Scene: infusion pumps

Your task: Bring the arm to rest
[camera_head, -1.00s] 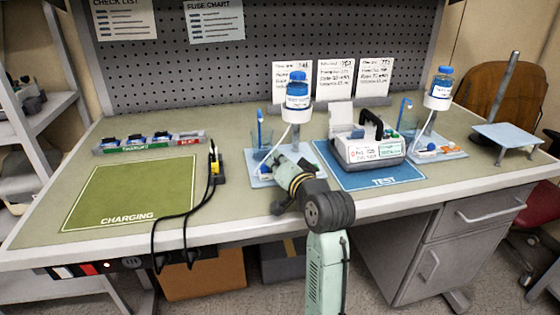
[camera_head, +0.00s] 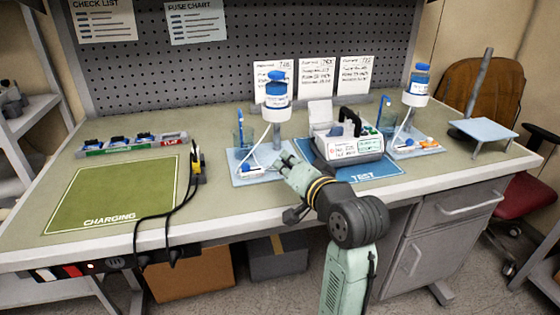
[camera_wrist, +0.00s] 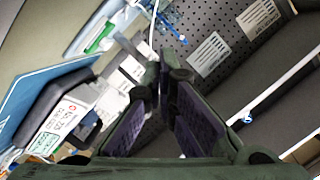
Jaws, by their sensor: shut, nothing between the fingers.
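My arm reaches up from the bottom of the head view over the bench's front edge. Its gripper end (camera_head: 284,158) is above the bench, in front of the left pump stand, and partly merges with the white things behind it. In the wrist view my gripper (camera_wrist: 160,72) shows two dark fingers with purple pads, shut with nothing held. The infusion pump (camera_head: 348,145), white with a dark handle, sits on the blue TEST mat (camera_head: 378,171), right of my gripper. It also shows in the wrist view (camera_wrist: 68,118), tilted, left of the fingers.
A left stand holds a blue-capped bottle (camera_head: 277,90); a right stand holds another (camera_head: 417,85). The green CHARGING mat (camera_head: 115,195) is bare. A yellow-black plug (camera_head: 196,160) with cables stands at its right edge. A fuse tray (camera_head: 130,145) lies behind. A small raised platform (camera_head: 483,130) is at right.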

